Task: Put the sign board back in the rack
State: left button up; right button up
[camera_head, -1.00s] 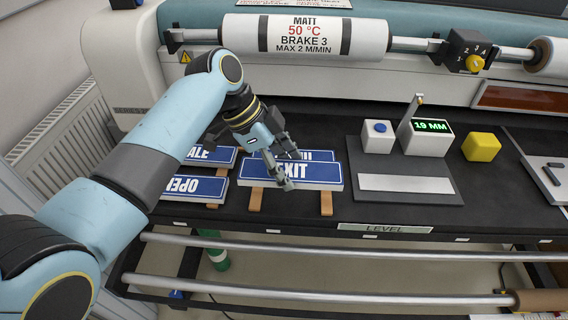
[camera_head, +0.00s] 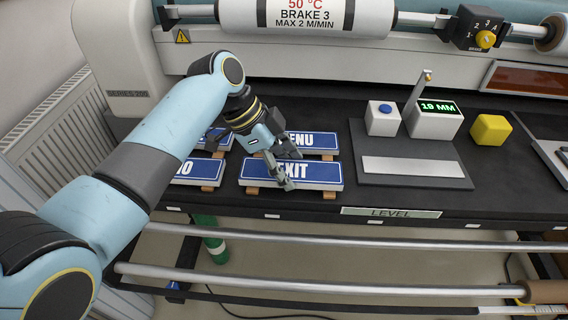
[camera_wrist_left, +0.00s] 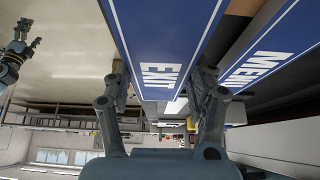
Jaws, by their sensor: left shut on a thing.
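The blue EXIT sign board (camera_head: 318,173), with white edges, is held flat at its middle by my left gripper (camera_head: 285,170), which is shut on it. It lies over wooden strips (camera_head: 329,194); whether it touches them I cannot tell. In the left wrist view the EXIT board (camera_wrist_left: 158,45) runs between the two fingers (camera_wrist_left: 160,95). The MENU board (camera_head: 316,142) lies just behind it, partly covered by the gripper. No rack is clearly identifiable. My right gripper (camera_wrist_left: 27,37) shows small at the left wrist view's edge; its jaw state is unclear.
Two more blue boards, a front one (camera_head: 208,172) and a rear one (camera_head: 224,140), lie left, partly hidden by my arm. Right are a grey plate (camera_head: 365,137), a 19 MM display (camera_head: 437,115) and a yellow block (camera_head: 491,130). The black bench's front edge lies just before the EXIT board.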

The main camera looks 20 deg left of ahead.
pick_arm(q)
jog(key=o, duration=1.4)
jog(key=v, duration=1.2)
jog(key=shift+s, duration=0.1)
